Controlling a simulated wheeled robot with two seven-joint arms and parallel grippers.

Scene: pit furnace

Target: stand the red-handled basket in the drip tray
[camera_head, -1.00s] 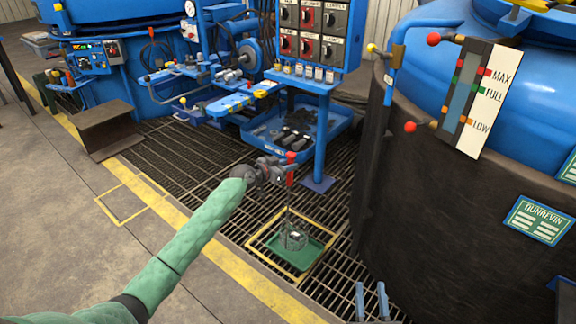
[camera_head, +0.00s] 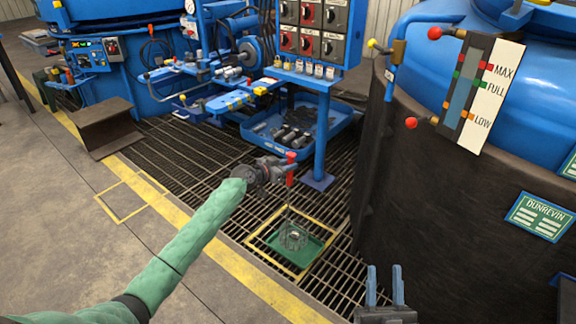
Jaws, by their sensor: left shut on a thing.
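The red-handled basket (camera_head: 293,238) is a small wire basket on a long thin rod, hanging upright below its red handle (camera_head: 291,180). My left gripper (camera_head: 284,171) is shut on the basket at the handle. The green drip tray (camera_head: 314,247) lies inside a yellow square outline on the floor grating. The basket shows in front of the tray, inside its outline; I cannot tell whether its bottom touches the tray. My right gripper (camera_head: 384,287) is at the bottom edge, its two blue fingers apart with nothing between them.
A dark round furnace wall (camera_head: 450,220) with a level gauge (camera_head: 467,90) stands to the right. A blue post with a switch panel (camera_head: 313,30) rises behind the tray. A blue tray (camera_head: 337,122) with dark parts is further back. Open concrete floor lies at the left.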

